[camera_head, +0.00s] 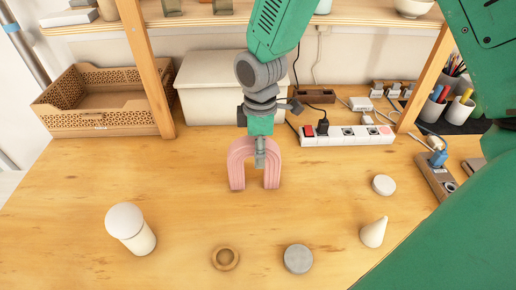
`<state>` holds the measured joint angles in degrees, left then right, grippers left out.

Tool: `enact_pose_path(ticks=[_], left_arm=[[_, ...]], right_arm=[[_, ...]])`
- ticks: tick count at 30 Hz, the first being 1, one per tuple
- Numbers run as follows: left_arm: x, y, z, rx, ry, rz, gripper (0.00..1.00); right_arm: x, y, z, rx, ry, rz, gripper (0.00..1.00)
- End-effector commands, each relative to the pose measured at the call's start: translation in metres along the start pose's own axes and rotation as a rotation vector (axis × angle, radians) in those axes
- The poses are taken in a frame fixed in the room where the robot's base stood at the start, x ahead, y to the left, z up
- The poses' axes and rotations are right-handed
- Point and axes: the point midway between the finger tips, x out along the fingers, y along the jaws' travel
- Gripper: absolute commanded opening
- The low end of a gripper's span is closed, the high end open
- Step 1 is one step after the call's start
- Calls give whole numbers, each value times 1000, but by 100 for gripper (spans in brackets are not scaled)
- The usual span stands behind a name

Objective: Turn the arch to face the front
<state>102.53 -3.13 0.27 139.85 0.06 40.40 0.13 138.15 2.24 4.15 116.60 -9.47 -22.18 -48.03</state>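The pink arch (237,168) stands upright on the wooden table near the middle, with its two legs down and its opening towards the camera. My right gripper (260,160) reaches down from above at the top of the arch. One narrow finger shows in front of the arch's crown and hangs over the opening. The other finger is hidden, so I cannot tell whether the gripper is closed on the arch or only around it. My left gripper is not in view.
On the table's front half are a white round-topped piece (140,240), a wooden ring (225,258), a grey disc (298,259), a white cone (374,233) and a pale disc (383,185). Behind are a power strip (350,136), a white box (205,85) and a crate (90,121).

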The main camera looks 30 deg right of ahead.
Motion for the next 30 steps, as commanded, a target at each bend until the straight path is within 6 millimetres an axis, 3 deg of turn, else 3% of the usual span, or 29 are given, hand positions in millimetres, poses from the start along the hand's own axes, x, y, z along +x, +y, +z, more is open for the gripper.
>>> enact_pose_path(ticks=[8,21,30], left_arm=[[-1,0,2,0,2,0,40],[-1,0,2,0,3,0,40],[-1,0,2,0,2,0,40]], right_arm=[[-7,1,0,0,2,2,54],[-92,2,0,-1,3,2,54],[-118,3,1,0,1,-1,54]])
